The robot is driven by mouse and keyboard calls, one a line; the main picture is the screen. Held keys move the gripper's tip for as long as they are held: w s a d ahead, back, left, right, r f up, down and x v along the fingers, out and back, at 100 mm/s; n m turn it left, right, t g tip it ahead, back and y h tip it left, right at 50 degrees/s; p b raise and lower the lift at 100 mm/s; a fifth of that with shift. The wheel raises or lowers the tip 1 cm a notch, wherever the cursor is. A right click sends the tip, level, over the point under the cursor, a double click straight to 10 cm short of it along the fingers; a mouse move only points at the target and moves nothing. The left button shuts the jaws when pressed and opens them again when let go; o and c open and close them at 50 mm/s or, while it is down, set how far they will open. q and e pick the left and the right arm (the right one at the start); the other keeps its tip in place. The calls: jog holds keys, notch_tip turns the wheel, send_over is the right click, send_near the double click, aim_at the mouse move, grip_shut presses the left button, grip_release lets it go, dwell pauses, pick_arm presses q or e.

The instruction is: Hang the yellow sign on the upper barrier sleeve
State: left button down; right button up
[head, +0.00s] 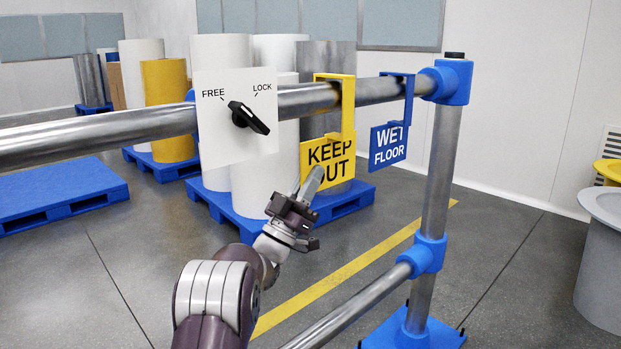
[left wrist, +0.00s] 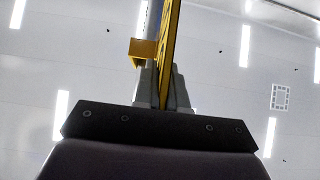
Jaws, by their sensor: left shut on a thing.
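The yellow sign (head: 317,152) reads KEEP OUT and hangs down below its yellow hook (head: 348,100). The hook's top is over the upper barrier rail (head: 100,133); I cannot tell whether it rests on the metal or sits just above it. No separate sleeve can be told apart from the rail. My left gripper (head: 311,184) is shut on the sign's lower edge from below. In the left wrist view, the sign (left wrist: 171,45) is edge-on between the fingers (left wrist: 161,88). My right gripper is not in view.
A blue WET FLOOR sign (head: 389,146) hangs right of the yellow one, near the blue corner joint (head: 450,82). Left of the yellow sign, a white FREE/LOCK plate (head: 232,140) with a black knob (head: 248,117) is on the rail. A lower rail (head: 350,313) slants below.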

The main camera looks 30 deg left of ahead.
pick_arm(q)
jog(key=c, duration=1.1)
grip_release()
